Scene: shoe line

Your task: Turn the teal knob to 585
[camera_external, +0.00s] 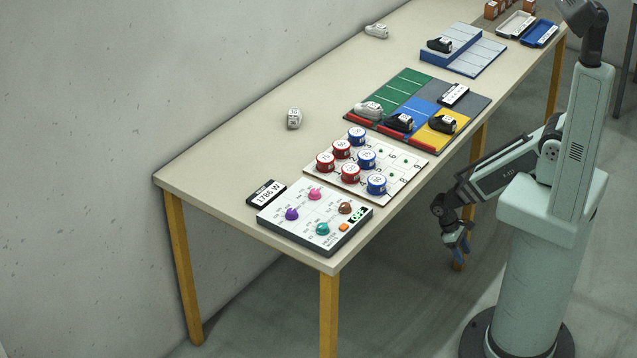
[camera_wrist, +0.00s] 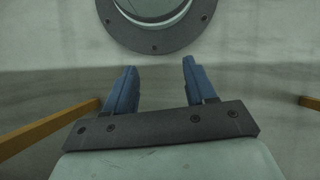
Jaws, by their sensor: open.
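The teal knob (camera_external: 322,229) sits at the front of a white panel (camera_external: 283,229) on the near end of the table. The panel also bears a purple knob (camera_external: 292,214), a pink knob (camera_external: 314,194) and a brown knob (camera_external: 345,208). The markings around the teal knob are too small to read. My gripper (camera_external: 459,254) hangs off the table's right side, well apart from the panel and below the tabletop. In the wrist view its two blue fingers (camera_wrist: 158,82) are spread with nothing between them.
A display reading "1786 W" (camera_external: 266,193) lies behind the panel; an orange button (camera_external: 344,227) is on the panel. A white board (camera_external: 405,170) with several red and blue round pieces lies beside it. Shoes stand on coloured mats (camera_external: 404,93) farther back. The table's left part is mostly clear.

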